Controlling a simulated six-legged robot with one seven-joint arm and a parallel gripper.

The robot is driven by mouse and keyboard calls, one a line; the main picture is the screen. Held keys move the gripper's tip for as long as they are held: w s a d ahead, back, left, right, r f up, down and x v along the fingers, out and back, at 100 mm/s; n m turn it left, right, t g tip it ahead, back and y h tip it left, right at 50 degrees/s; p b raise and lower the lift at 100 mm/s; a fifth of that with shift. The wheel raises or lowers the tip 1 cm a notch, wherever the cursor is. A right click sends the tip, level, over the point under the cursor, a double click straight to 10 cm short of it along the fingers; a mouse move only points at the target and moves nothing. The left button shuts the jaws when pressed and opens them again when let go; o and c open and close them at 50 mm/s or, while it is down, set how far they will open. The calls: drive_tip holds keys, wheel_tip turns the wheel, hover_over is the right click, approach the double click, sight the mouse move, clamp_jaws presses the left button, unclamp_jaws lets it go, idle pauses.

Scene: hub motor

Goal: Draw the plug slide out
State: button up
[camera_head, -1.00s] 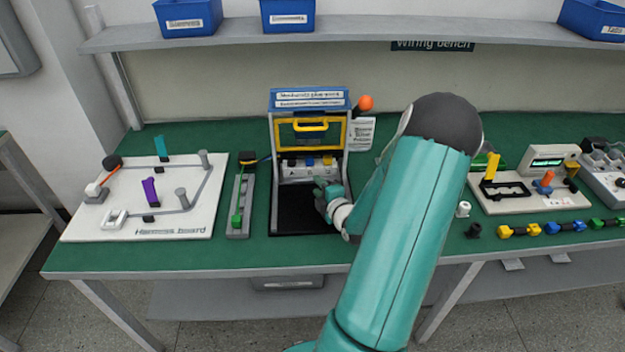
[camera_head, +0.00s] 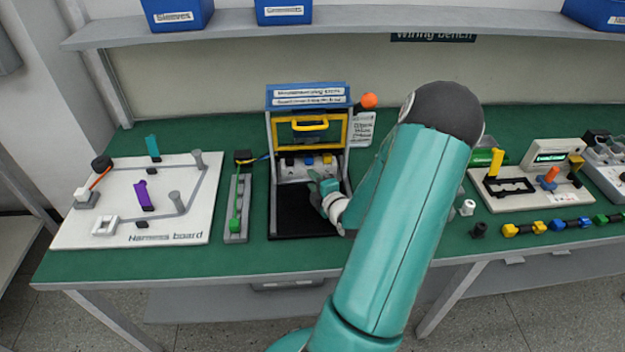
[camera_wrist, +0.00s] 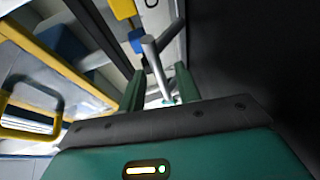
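The test station (camera_head: 308,95) has a blue top, a yellow-handled guard raised at its front and a black floor. My gripper (camera_head: 318,183) is inside its front opening, at the right, near the light panel (camera_head: 295,167) at the back. In the wrist view my gripper (camera_wrist: 160,88) is open, with a green finger on each side of a grey metal bar (camera_wrist: 154,62) with a rounded end. The bar shows between the fingers with gaps beside it; contact cannot be told. I cannot tell for sure whether this bar belongs to the plug slide.
The yellow guard handle (camera_wrist: 35,125) is close on the left in the wrist view, and a dark wall (camera_wrist: 260,60) is close on the right. A grey rail with a green piece (camera_head: 236,208) stands left of the station. The harness board (camera_head: 190,225) lies further left.

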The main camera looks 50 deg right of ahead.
idle(0.3)
clamp_jaws()
